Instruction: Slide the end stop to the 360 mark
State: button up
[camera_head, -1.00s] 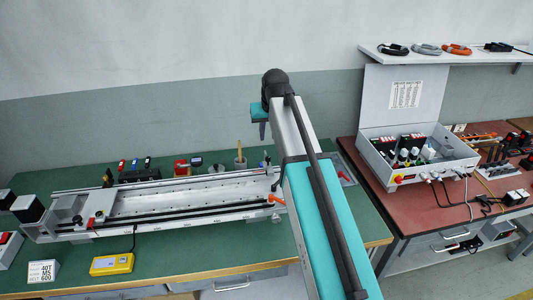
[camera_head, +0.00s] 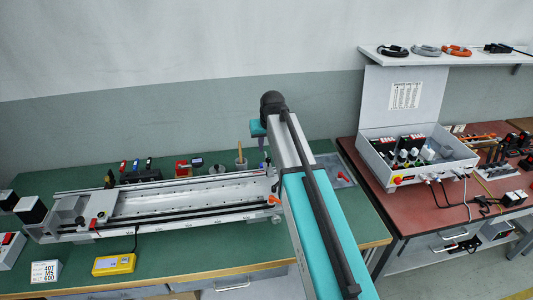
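The linear rail unit (camera_head: 180,204) lies along the green workbench, with a pale bed and dark rods. A red handle (camera_head: 274,200) shows at its right end, close to my arm; I cannot tell whether it belongs to the end stop. A small red-topped part (camera_head: 93,224) sits on the front rail at the left. The scale marks are too small to read. My arm reaches over the right end of the rail. My gripper is hidden behind or below the arm, so its fingers do not show.
A yellow device (camera_head: 114,264) and a white label block (camera_head: 44,272) stand at the bench's front left. Several small tools stand behind the rail. A red bench (camera_head: 440,210) at right carries an open control box (camera_head: 417,160). The bench's front middle is clear.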

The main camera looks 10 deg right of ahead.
aim_at(268, 164)
jog(key=shift+p+x, duration=0.65)
jog(key=shift+x, duration=2.55)
grip_shut()
jog(key=shift+d, duration=0.1)
